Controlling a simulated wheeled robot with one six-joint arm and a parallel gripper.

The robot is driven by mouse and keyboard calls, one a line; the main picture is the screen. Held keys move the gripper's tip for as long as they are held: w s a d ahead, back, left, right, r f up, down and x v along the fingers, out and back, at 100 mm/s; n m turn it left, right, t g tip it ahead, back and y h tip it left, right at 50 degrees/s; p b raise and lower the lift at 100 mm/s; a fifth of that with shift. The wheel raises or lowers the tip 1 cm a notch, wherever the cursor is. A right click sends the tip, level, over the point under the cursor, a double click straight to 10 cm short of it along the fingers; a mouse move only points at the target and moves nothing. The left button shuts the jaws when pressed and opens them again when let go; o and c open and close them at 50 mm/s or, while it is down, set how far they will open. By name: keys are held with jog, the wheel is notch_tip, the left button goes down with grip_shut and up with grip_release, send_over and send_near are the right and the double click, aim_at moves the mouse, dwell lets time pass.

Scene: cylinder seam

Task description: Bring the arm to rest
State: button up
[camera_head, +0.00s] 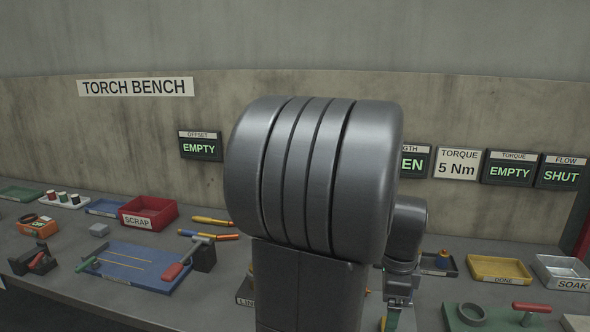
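My own dark grey arm fills the middle of the view, with a large ribbed joint close to the camera. Behind it on the right, the wrist hangs down over the bench, and my gripper (398,300) is at its lower end. The fingers are small and partly covered by the arm, so I cannot tell whether they are open or shut. A green and yellow thing shows right below the gripper; I cannot tell whether it is held or lies on the bench (75,220).
On the left are a red SCRAP bin (148,212), a blue mat (125,262) and several tools. On the right are a yellow DONE tray (498,268), a white SOAK tray (562,270) and a green board (495,318) with a ring and red-handled tool. Wall signs hang behind.

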notch_tip(320, 180, up, 9)
notch_tip(320, 180, down, 14)
jog(key=shift+f, duration=0.3)
jog(key=n, duration=0.2)
jog(key=d+n, duration=0.1)
jog(key=n, duration=0.1)
jog(key=shift+n, duration=0.4)
jog(key=n, duration=0.2)
jog(key=d+n+b, duration=0.1)
jog(key=n, duration=0.2)
jog(key=shift+w+d, duration=0.15)
jog(key=shift+w, duration=0.05)
jog(key=n, duration=0.3)
jog(key=w+d+n, duration=0.1)
jog(key=n, duration=0.1)
jog(key=shift+b, duration=0.35)
jog(key=shift+w+n, duration=0.2)
jog(key=shift+n, duration=0.6)
jog(key=shift+w+n, duration=0.15)
jog(key=shift+n, duration=0.65)
